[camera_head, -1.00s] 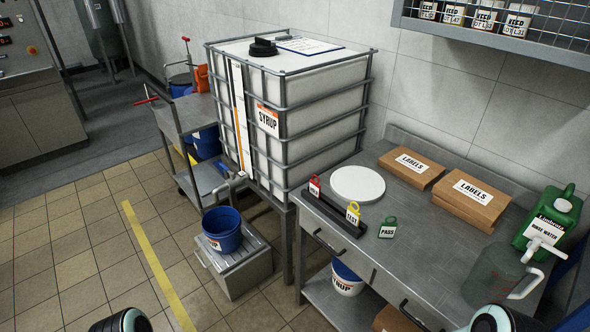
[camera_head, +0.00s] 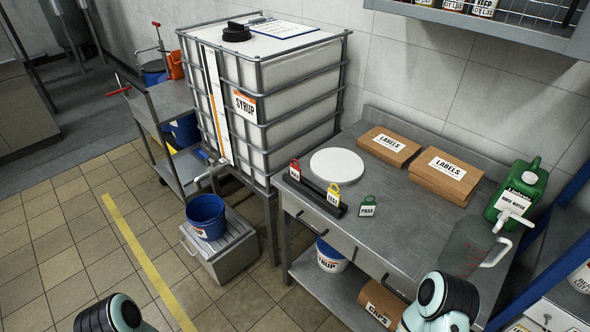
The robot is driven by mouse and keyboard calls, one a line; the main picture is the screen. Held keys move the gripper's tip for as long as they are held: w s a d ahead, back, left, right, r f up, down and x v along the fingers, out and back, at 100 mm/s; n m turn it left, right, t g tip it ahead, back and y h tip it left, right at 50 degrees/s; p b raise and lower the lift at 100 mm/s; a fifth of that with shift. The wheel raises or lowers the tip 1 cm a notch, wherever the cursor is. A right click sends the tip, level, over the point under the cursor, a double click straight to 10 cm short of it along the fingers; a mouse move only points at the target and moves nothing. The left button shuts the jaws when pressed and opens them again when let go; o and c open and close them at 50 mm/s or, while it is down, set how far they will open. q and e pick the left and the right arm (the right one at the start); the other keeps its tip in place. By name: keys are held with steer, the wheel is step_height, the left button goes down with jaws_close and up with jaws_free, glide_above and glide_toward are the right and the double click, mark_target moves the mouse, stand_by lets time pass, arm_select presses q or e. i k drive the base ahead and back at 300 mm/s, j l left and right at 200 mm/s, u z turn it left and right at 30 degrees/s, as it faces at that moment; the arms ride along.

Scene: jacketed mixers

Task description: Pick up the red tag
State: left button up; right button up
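The red tag (camera_head: 295,171) stands upright at the left end of a dark rack (camera_head: 316,196) on the left part of the steel bench. A yellow tag (camera_head: 333,194) marked TEST stands at the right end of the same rack. A green tag (camera_head: 367,206) marked PASS stands on the bench just right of the rack. Parts of my two arms show at the bottom edge, the left one at bottom left and the right one in front of the bench. Neither gripper shows, and both arms are well apart from the tags.
A round white disc (camera_head: 337,165) lies behind the rack. LABELS boxes (camera_head: 446,173), a green rinse water can (camera_head: 516,192) and a clear jug (camera_head: 474,252) stand to the right. The caged syrup tank (camera_head: 290,110) stands left of the bench. Bare bench top lies right of the green tag.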

mark_target(295, 172)
steer(key=i+j+z, duration=0.1)
steer(key=z, duration=1)
steer(key=j+z, duration=0.85)
steer(key=j, duration=0.15)
steer(key=i, duration=0.05)
